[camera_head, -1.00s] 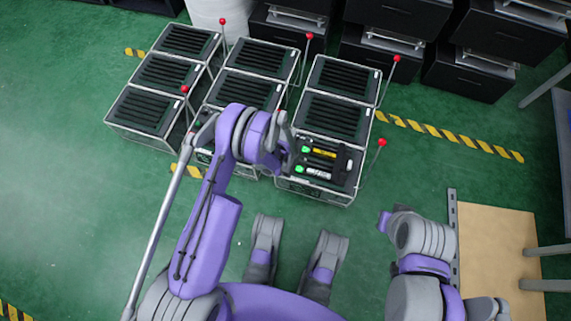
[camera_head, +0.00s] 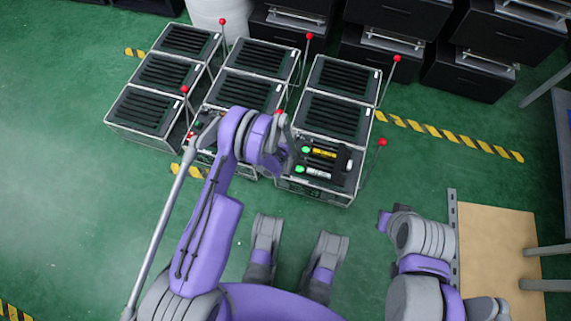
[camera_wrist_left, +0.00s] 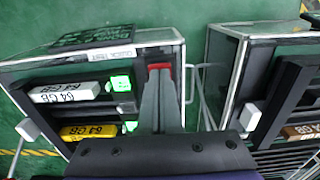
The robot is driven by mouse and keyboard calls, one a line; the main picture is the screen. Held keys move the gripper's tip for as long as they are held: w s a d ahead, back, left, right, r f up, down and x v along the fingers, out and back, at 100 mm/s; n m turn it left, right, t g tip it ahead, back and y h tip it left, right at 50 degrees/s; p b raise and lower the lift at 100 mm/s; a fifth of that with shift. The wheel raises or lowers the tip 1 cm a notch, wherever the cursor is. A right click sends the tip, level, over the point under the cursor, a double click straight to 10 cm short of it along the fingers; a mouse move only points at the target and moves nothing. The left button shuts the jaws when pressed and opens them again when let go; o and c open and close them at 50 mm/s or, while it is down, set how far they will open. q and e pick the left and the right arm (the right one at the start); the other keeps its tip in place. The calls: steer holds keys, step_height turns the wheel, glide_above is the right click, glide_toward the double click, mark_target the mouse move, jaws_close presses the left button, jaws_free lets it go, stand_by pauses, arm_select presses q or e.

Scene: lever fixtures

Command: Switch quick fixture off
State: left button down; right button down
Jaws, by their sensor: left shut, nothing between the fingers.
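The fixtures are low black boxes in clear-edged frames, in rows, several with a red-knobbed lever at their right side. My left gripper (camera_head: 287,135) is shut and empty, between the front middle fixture (camera_head: 238,93) and the front right fixture (camera_head: 324,186). A red lever knob (camera_head: 280,113) shows beside it. In the left wrist view a "QUICK TEST" label (camera_wrist_left: 108,54) is on the box with white and yellow modules. The shut fingers (camera_wrist_left: 158,105) end at a red piece (camera_wrist_left: 159,67); contact is unclear. My right gripper is not visible.
The right fixture shows green lights (camera_head: 303,149). Its lever knob (camera_head: 382,142) stands to its right. Black cabinets (camera_head: 400,15) stand behind. A table (camera_head: 497,245) is at the right. Green floor is open at the left and in front.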

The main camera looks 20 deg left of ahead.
arm_select(q)
steer(key=shift+f, duration=0.2)
steer(key=shift+r+p, duration=1.65)
steer(key=shift+r, duration=1.9)
